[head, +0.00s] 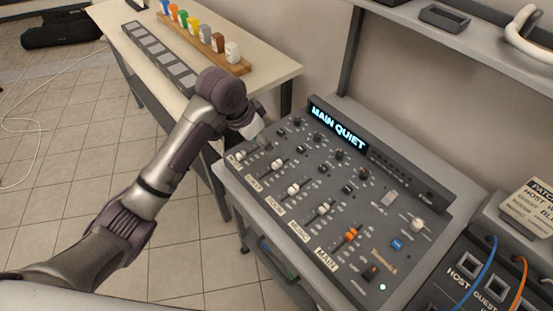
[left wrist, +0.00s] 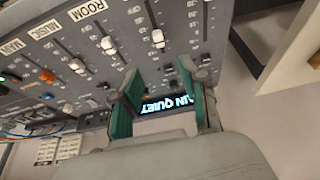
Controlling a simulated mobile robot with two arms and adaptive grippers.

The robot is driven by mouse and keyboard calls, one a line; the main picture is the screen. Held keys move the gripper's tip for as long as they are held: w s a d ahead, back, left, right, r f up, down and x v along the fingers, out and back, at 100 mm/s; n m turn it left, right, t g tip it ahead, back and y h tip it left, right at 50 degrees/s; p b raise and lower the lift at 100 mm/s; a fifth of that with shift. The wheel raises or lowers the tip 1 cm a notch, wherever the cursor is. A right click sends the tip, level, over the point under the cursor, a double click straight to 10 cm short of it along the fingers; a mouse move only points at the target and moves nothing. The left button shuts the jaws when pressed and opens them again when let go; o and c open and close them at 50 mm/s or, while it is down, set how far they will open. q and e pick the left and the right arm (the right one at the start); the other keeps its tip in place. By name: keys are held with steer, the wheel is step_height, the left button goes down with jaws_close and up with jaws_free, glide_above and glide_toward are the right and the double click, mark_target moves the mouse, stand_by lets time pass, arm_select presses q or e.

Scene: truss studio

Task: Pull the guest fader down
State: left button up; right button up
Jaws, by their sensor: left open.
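The grey mixer (head: 380,195) has slanted fader tracks with labels at their lower ends. The guest fader (head: 276,162) has a white cap on the track above the GUEST label (head: 253,186), partway along its slot. It also seems to show as a white cap in the left wrist view (left wrist: 158,38). My left gripper (head: 262,139) hangs over the mixer's upper left part, just above and left of the guest fader. In the left wrist view its green-padded fingers (left wrist: 164,100) are apart with nothing between them. My right gripper is not in view.
The room fader (head: 293,189), music fader (head: 323,208) and orange main fader (head: 350,235) stand to the right. The display (head: 338,127) reads MAIN QUIET. Knobs line the panel. A shelf (head: 450,45) overhangs behind; a patch panel (head: 480,275) is at the lower right.

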mark_target(277, 162)
arm_select(q)
steer(key=p+x, duration=0.1)
steer(key=x, duration=1.2)
steer(key=shift+f, duration=0.3)
steer(key=shift+c, duration=0.4)
jaws_close()
